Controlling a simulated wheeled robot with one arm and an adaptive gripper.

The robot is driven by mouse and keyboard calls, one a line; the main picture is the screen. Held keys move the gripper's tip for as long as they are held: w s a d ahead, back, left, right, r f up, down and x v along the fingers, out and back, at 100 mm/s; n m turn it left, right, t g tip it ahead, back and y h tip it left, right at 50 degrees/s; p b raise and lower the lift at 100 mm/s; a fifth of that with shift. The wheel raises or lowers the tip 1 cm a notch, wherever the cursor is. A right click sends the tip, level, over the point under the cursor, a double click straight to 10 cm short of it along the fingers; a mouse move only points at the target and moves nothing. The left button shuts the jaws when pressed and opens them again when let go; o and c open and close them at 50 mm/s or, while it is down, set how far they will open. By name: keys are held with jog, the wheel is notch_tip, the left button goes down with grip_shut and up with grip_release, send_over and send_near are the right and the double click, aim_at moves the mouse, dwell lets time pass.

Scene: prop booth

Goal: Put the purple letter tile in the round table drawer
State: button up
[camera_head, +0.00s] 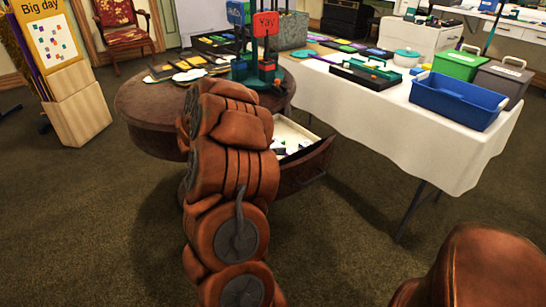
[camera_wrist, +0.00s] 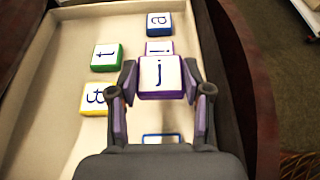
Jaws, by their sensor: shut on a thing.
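The purple letter tile (camera_wrist: 161,72), white-faced with a "j", is held between the two fingers of my gripper (camera_wrist: 160,84) in the wrist view. The tile is over the open drawer (camera_wrist: 62,20); the height above its floor is hard to judge. The drawer also shows in the head view (camera_head: 312,170), pulled out from the round table (camera_head: 135,110). In the head view my arm hides my gripper and the held tile.
In the drawer lie a green "t" tile (camera_wrist: 106,57), a yellow-edged tile (camera_wrist: 95,99), a blue "a" tile (camera_wrist: 159,25) and another purple-edged tile (camera_wrist: 159,47). A blue-edged tile (camera_wrist: 161,139) is partly hidden by my gripper. A white-clothed table (camera_head: 375,125) stands right of the drawer.

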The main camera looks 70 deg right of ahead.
jog(key=shift+f, duration=1.6)
jog(key=shift+b, duration=0.3)
jog(key=shift+f, duration=0.4)
jog(key=shift+f+b, duration=0.2)
jog(key=shift+b, duration=0.15)
jog(key=o, duration=0.9)
jog(key=shift+a+f, duration=0.1)
jog(key=shift+f, duration=0.1)
jog(key=shift+o, duration=0.2)
jog(key=shift+r, duration=0.15)
